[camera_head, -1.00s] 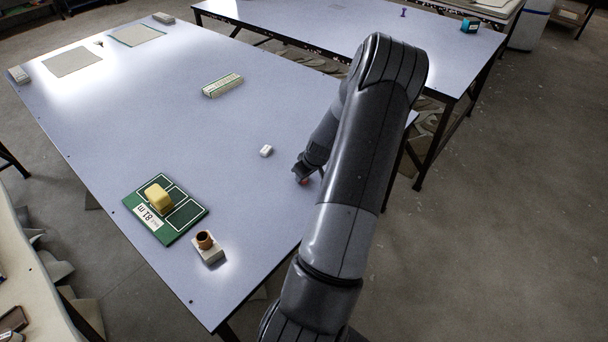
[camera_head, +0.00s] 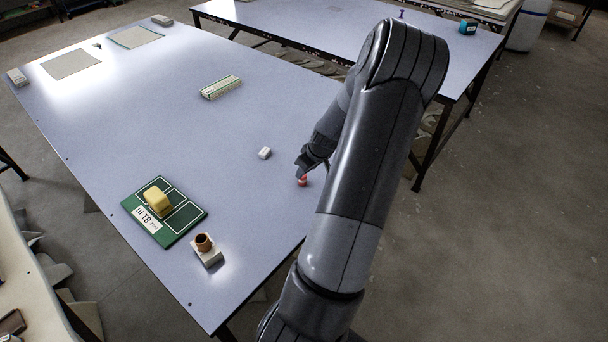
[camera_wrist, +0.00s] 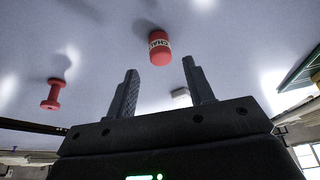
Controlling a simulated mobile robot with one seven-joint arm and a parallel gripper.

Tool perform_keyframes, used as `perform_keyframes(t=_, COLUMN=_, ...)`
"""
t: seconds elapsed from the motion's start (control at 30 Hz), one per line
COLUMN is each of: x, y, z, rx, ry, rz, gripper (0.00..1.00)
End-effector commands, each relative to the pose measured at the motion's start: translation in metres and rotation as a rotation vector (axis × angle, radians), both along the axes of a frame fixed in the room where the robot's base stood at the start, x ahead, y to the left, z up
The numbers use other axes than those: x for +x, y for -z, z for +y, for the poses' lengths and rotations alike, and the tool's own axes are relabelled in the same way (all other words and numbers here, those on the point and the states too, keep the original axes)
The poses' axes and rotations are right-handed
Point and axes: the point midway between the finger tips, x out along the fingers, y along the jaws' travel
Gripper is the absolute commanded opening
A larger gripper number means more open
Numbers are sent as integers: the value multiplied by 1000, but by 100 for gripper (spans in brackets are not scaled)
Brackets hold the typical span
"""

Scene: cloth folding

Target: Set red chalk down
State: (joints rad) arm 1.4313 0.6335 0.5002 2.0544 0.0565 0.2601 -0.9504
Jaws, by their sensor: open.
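The red chalk (camera_head: 302,181), a small red cylinder with a white label, stands on the blue-grey table (camera_head: 150,110) near its right edge. In the wrist view the chalk (camera_wrist: 160,50) shows beyond the fingertips, with a clear gap around it. My gripper (camera_head: 301,169) is just above the chalk in the head view. In the wrist view my gripper (camera_wrist: 161,68) has its two fingers wide apart with nothing between them. The chalk looks upright and free of the fingers.
A white block (camera_head: 265,153) lies left of my gripper. A green board (camera_head: 182,217) carries a yellow block (camera_head: 158,199). A brown cup (camera_head: 204,241) sits on a pale block. A red spool-shaped thing (camera_wrist: 53,95) shows in the wrist view. The table's middle is clear.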

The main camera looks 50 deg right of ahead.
Motion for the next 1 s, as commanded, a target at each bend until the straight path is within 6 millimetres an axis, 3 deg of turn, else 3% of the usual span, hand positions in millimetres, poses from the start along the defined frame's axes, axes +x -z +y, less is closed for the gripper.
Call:
perform_keyframes(t=0.2, x=-15, y=-36, z=2, rx=-1, ry=3, rz=0, gripper=48)
perform_keyframes(t=0.4, x=-22, y=-53, z=4, rx=0, ry=0, rz=1, gripper=48)
perform_keyframes(t=1.0, x=-23, y=-56, z=4, rx=1, ry=0, rz=0, gripper=48)
